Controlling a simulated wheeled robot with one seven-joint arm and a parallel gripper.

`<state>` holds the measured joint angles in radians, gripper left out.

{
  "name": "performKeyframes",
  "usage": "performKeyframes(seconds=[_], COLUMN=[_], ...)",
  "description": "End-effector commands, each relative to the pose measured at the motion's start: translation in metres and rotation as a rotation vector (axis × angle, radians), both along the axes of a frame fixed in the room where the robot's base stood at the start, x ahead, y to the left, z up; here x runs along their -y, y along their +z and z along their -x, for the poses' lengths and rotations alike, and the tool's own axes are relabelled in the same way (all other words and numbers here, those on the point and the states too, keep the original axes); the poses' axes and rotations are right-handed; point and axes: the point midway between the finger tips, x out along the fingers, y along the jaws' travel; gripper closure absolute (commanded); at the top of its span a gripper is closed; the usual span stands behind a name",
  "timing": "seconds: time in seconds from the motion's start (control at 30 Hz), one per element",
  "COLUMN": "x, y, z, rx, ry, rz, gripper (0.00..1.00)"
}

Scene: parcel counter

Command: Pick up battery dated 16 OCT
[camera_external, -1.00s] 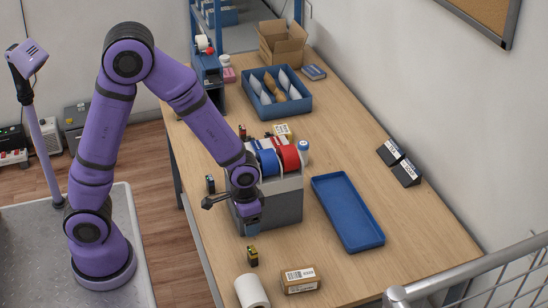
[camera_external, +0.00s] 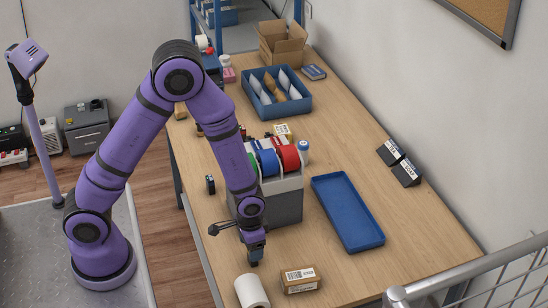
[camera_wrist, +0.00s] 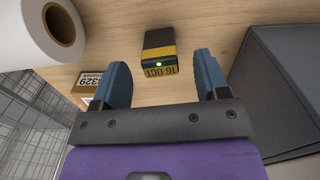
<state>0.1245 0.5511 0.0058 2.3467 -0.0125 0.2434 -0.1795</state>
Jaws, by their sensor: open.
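My gripper (camera_wrist: 163,62) is open, with one blue-grey finger on each side of the battery's near end and gaps between. It holds nothing. In the external view my gripper (camera_external: 254,261) points down near the table's front left, and covers most of the battery there. Another small dark battery-like item (camera_external: 210,184) stands near the left table edge; its date cannot be read.
A white roll (camera_external: 251,291) and a labelled cardboard box (camera_external: 300,280) lie close in front. A grey dispenser (camera_external: 285,205) with blue and red tape rolls stands just behind my gripper.

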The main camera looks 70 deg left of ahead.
Motion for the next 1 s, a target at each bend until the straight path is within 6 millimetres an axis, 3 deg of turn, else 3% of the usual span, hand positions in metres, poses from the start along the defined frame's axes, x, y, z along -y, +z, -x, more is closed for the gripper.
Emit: performKeyframes(seconds=[0.3, 0.6, 0.87, 1.0], x=[0.0, 0.0, 0.0, 0.0], y=[-0.035, -0.038, -0.038, -0.037], z=[-0.003, -0.003, -0.003, -0.003], rx=[-0.002, 0.0, 0.0, 0.0], ry=[0.0, 0.0, 0.0, 0.0], rz=[0.0, 0.0, 0.0, 0.0], gripper=[0.32, 0.32, 0.88, 0.88])
